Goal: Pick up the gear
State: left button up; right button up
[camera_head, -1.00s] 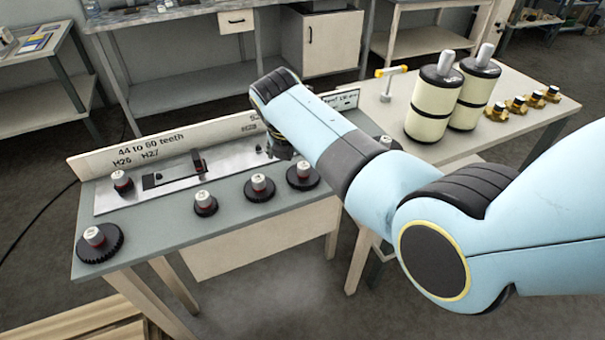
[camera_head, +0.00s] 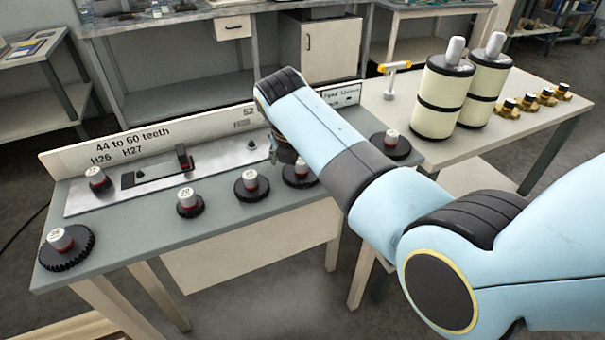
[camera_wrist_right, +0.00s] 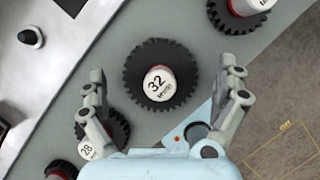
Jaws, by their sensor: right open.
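A dark toothed gear with a white and red hub marked 32 (camera_wrist_right: 160,82) lies on the grey bench and is centred in the right wrist view. In the head view it is probably the gear (camera_head: 300,174) partly covered by my right arm. My right gripper (camera_wrist_right: 163,74) is open above it, one finger on each side, apparently not touching it. In the head view the gripper (camera_head: 285,152) is mostly hidden by the arm. My left gripper is not in view.
A gear marked 28 (camera_wrist_right: 112,128) sits close to the left finger; another gear (camera_wrist_right: 238,14) is at the upper right. More gears (camera_head: 68,248) stand along the bench (camera_head: 130,240). Cream rollers (camera_head: 443,95) stand on the right table.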

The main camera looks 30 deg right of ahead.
jog(key=c, duration=1.4)
jog(key=shift+o, duration=0.2)
